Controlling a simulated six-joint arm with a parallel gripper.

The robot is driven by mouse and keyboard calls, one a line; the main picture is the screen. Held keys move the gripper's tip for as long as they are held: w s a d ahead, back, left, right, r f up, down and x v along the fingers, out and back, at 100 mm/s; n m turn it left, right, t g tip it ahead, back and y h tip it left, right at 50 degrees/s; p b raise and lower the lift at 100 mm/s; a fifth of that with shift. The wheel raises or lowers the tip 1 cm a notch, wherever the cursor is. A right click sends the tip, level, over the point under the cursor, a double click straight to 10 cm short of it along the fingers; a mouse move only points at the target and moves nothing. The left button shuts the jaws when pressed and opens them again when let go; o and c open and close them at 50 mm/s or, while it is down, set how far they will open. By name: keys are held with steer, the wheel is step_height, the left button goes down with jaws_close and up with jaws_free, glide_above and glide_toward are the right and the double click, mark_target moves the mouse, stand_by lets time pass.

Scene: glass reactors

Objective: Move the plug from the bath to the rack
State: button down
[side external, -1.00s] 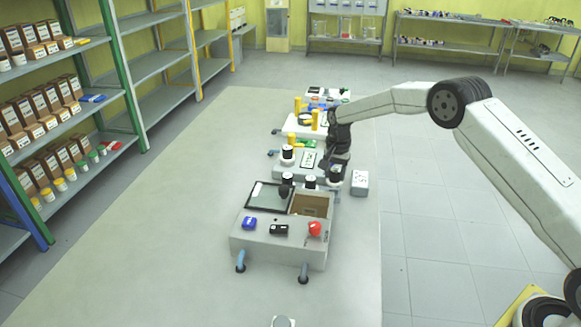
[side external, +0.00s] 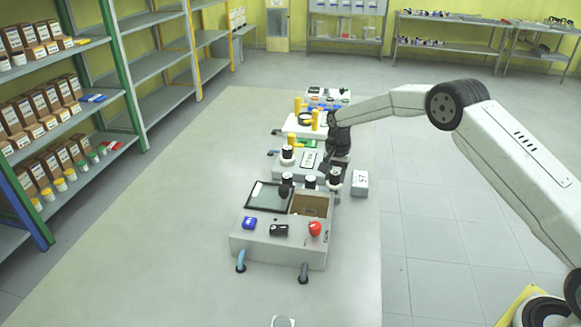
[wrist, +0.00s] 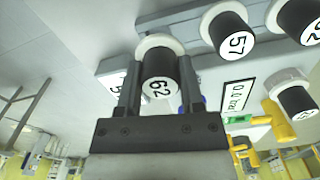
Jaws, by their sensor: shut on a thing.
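My gripper (wrist: 158,70) is shut on a black plug (wrist: 158,78) with a white collar and a number label that seems to read 62. In the side view my gripper (side external: 337,165) and this plug are small, at the right end of a short row of black plugs. A grey rack-like bar (wrist: 178,20) carries a plug marked 57 (wrist: 230,35) and another plug (wrist: 298,22). The held plug's collar is close to the bar's end; I cannot tell whether it is seated. I cannot tell which unit is the bath.
The near grey unit (side external: 275,250) has an open brown compartment (side external: 310,205), a dark panel (side external: 269,196) and a red knob (side external: 315,229). A white labelled box (side external: 360,183) stands right of my gripper. Yellow fittings (wrist: 275,118) are near the plugs. The left tabletop (side external: 170,210) is clear.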

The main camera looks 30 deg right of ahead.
steer(key=shift+f, duration=1.35)
stand_by(1.6)
jaws_free()
stand_by(0.5)
steer(key=shift+r, duration=0.1)
steer(key=shift+r, duration=3.4)
steer(key=shift+s, duration=0.1)
